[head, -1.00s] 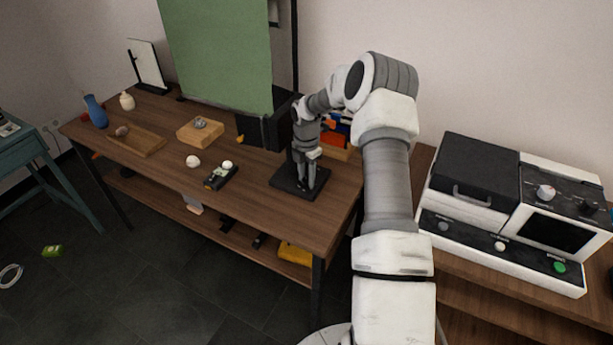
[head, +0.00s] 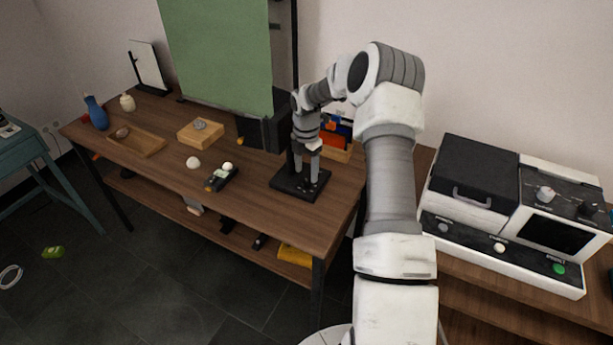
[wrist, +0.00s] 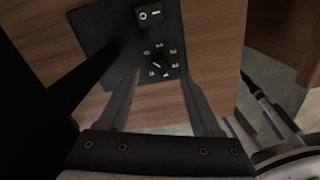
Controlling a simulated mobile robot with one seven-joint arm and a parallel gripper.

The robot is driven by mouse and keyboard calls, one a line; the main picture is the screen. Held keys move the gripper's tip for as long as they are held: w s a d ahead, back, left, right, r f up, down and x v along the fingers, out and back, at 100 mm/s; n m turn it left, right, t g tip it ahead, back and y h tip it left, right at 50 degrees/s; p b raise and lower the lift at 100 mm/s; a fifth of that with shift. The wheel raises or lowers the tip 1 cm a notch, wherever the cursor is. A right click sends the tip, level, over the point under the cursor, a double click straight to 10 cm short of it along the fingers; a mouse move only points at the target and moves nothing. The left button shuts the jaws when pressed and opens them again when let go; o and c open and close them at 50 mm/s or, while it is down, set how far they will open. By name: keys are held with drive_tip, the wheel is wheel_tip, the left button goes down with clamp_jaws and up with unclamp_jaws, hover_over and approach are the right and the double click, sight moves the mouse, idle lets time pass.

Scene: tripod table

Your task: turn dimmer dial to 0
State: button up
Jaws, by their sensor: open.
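The dimmer dial (wrist: 158,63) is a small dark knob ringed by white marks on a black base plate (head: 287,184). The wrist view shows the plate too (wrist: 108,32). The dial's pointer is too small to read for certain. My gripper (head: 308,176) points down over the plate. In the wrist view, my gripper (wrist: 161,73) is open, its two fingertips apart on the left and right of the dial's near side. Nothing is held. I cannot tell whether the fingers touch the plate.
A rocker switch (wrist: 150,14) marked O and I sits on the plate beyond the dial. A dark pole (head: 294,70) rises behind my gripper near a green panel (head: 215,55). A black remote-like object (head: 221,179) lies to the left on the wooden table (head: 255,213).

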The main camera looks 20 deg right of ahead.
sight(306, 181)
wheel_tip(306, 181, up, 14)
drive_tip(key=p, duration=0.1)
idle(0.5)
